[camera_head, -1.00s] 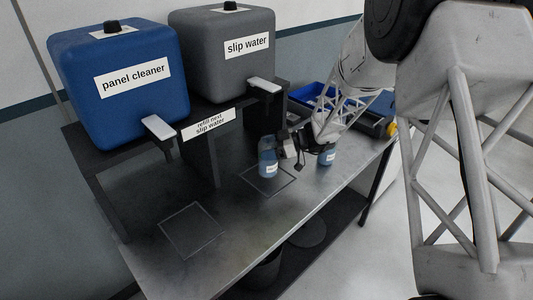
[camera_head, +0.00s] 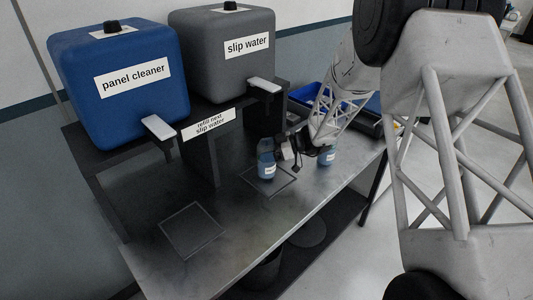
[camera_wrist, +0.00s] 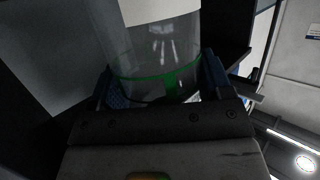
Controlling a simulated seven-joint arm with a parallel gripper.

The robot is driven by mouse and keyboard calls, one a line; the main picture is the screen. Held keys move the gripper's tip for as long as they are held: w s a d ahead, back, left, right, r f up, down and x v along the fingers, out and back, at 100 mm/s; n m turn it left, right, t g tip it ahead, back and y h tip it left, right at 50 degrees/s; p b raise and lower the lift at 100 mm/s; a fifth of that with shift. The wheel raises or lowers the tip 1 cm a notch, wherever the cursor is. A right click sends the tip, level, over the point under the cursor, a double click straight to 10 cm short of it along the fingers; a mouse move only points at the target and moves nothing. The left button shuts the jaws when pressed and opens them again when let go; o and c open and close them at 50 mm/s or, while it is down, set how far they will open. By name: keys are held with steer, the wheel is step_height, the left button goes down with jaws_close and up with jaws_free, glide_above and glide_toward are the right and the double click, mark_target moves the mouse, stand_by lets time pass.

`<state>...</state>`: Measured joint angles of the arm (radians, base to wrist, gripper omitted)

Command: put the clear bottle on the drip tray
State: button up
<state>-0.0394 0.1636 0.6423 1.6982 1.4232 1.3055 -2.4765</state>
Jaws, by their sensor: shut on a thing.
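The clear bottle (camera_head: 266,160) has a bluish look and a white label in the head view. It stands upright over the square drip tray (camera_head: 283,188) below the slip water tap. I cannot tell whether its base touches the tray. My gripper (camera_head: 277,154) reaches it from the right and is shut on it. In the wrist view the clear bottle (camera_wrist: 155,55) shows a green band and sits between my two fingers (camera_wrist: 165,88). Its base is out of the wrist view.
A second labelled blue bottle (camera_head: 327,157) stands on the bench just right of my gripper. The slip water tank (camera_head: 225,55) and panel cleaner tank (camera_head: 118,85) sit on a raised shelf. Another square tray (camera_head: 192,230) lies empty at the left front. A blue bin (camera_head: 310,95) is behind.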

steer(key=shift+f, duration=0.5)
steer(key=shift+f, duration=0.15)
steer(key=o, duration=1.1)
steer(key=v, duration=1.2)
steer(key=shift+s, duration=0.1)
